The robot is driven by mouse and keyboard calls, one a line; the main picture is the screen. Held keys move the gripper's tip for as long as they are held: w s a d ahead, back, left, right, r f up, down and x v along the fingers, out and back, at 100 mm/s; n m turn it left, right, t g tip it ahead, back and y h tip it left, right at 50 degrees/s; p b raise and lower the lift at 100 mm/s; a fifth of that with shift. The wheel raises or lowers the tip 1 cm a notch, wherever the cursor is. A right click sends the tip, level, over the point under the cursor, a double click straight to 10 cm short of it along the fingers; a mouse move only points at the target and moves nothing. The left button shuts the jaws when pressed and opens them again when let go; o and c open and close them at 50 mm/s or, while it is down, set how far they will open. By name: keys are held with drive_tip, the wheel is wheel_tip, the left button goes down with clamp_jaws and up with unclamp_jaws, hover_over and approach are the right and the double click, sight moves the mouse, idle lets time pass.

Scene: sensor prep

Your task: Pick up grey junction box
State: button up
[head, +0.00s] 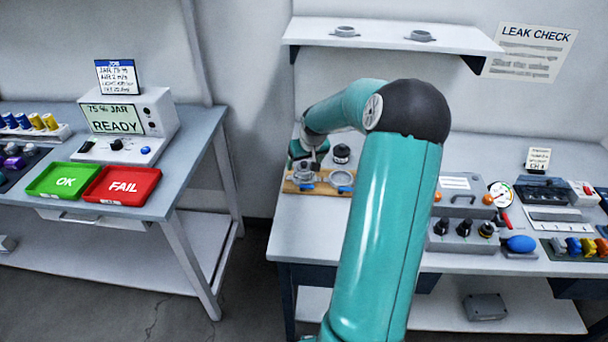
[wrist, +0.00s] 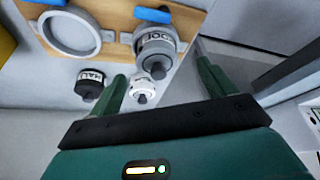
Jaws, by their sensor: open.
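The grey junction box (head: 485,307) is a low, dark grey box lying on the lower shelf of the right-hand bench. It does not show in the wrist view. My gripper (wrist: 163,85) is open, and its two green fingers are apart with no object held between them. In the head view my gripper (head: 307,165) is by the wooden board at the left end of the bench top, far from the box and above its level. My arm partly hides the middle of the bench.
The wooden board (head: 296,188) carries grey ring fittings. A dark-capped sensor (wrist: 90,84) and a labelled one (wrist: 156,46) are close to my fingers. The bench top (head: 310,237) overhangs the lower shelf (head: 545,318). A grey control box (head: 462,235) stands on the bench.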

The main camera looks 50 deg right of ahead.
sight(305, 164)
drive_tip(key=x, duration=0.5)
drive_tip(key=shift+w+d, duration=0.25)
drive_tip(key=shift+d, duration=0.15)
drive_tip(key=c, duration=1.1)
